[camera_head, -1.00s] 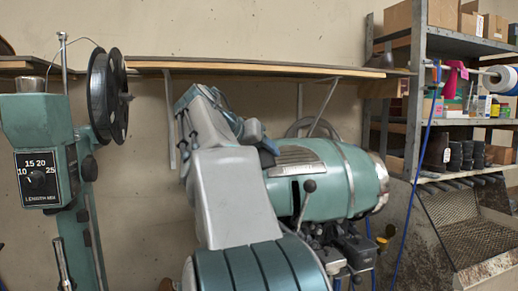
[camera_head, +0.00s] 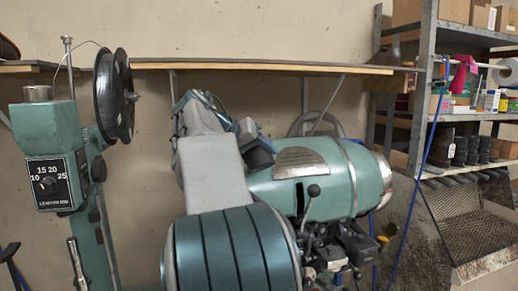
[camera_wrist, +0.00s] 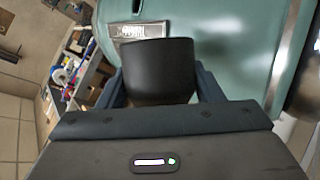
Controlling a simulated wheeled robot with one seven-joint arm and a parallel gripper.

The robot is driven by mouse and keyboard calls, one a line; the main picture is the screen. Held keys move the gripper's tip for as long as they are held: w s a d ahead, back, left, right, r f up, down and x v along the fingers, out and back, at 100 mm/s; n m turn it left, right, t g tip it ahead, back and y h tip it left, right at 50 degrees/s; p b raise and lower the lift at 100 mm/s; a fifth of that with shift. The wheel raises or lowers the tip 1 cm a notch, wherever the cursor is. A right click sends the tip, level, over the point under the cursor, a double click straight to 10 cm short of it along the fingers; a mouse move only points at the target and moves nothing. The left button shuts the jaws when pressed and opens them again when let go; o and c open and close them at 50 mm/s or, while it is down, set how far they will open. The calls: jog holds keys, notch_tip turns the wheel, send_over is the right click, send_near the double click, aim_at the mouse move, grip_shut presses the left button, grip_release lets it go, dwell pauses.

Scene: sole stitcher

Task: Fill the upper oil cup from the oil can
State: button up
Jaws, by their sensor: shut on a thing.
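My gripper (camera_wrist: 158,84) is shut on a black, smooth, rounded thing, which I take to be the oil can (camera_wrist: 158,68). One dark blue finger is on each side of it in the wrist view. Its spout and lower part are not clear to see. It is in front of the green stitcher head (camera_wrist: 220,40), close to a metal name plate (camera_wrist: 140,31). In the head view my arm hides most of the gripper and the can. I cannot make out the upper oil cup for certain.
A dial box (camera_head: 50,181) with a metal cup (camera_head: 37,93) on top and a black reel (camera_head: 114,95) stand at the left. A wall shelf (camera_head: 270,67) runs behind. A loaded rack (camera_head: 424,90) and a blue hose (camera_head: 414,215) are at the right. Levers (camera_head: 310,200) stick out below the head.

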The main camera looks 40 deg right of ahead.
jog(key=shift+w+r+n+g+p, duration=0.3)
jog(key=shift+w+p, duration=0.2)
jog(key=shift+p, duration=0.65)
jog(key=shift+w+d+f+p, duration=0.1)
jog(key=shift+w+f+p, duration=0.05)
jog(key=shift+p, duration=0.15)
jog(key=shift+d, duration=0.1)
